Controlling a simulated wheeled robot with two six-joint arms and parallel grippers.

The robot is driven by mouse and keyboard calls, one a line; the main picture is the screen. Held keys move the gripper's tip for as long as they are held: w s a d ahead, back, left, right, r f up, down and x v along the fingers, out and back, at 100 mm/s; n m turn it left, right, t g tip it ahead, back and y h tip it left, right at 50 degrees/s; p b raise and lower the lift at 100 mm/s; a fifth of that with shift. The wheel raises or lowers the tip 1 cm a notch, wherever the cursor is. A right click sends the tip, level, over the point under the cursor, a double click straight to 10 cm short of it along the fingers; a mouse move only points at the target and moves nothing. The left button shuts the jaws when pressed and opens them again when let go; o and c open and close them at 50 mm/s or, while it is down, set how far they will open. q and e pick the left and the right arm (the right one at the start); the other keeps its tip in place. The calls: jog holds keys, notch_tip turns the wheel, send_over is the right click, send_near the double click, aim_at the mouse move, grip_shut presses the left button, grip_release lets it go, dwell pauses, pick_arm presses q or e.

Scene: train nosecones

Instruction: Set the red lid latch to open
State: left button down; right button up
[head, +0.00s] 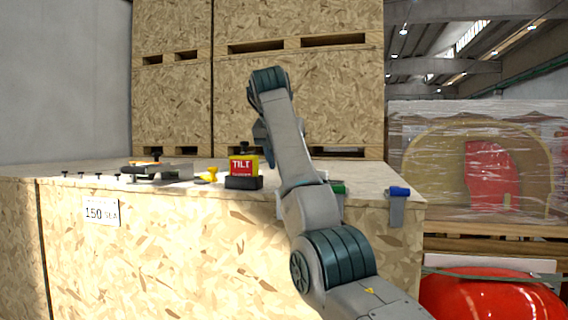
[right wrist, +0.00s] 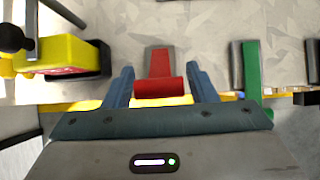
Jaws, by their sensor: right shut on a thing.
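The red lid latch (right wrist: 159,67) shows in the right wrist view as a red strap with a thicker red grip at its near end, by the lid's edge. My right gripper (right wrist: 160,82) has one finger on each side of this grip and is shut on it. In the head view my right arm reaches over the crate lid and hides the red latch and the fingertips. My left gripper is in neither view.
A green latch (right wrist: 251,68) lies right of the red one; a blue latch (head: 399,191) hangs at the lid's right end. A yellow and red TILT box (head: 243,168) stands left of my arm. Further left are a yellow knob (head: 208,174) and a grey tool-like object (head: 158,172).

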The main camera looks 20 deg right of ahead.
jog(key=shift+w+d+r+b, duration=0.1)
jog(key=shift+w+r+b, duration=0.1)
jog(key=shift+b, duration=0.1)
dwell(0.4)
jog(key=o, duration=1.4)
jog(key=p+v, duration=0.1)
jog(key=v, duration=0.9)
jog(key=shift+s+r, duration=0.1)
jog(key=shift+r, duration=0.35)
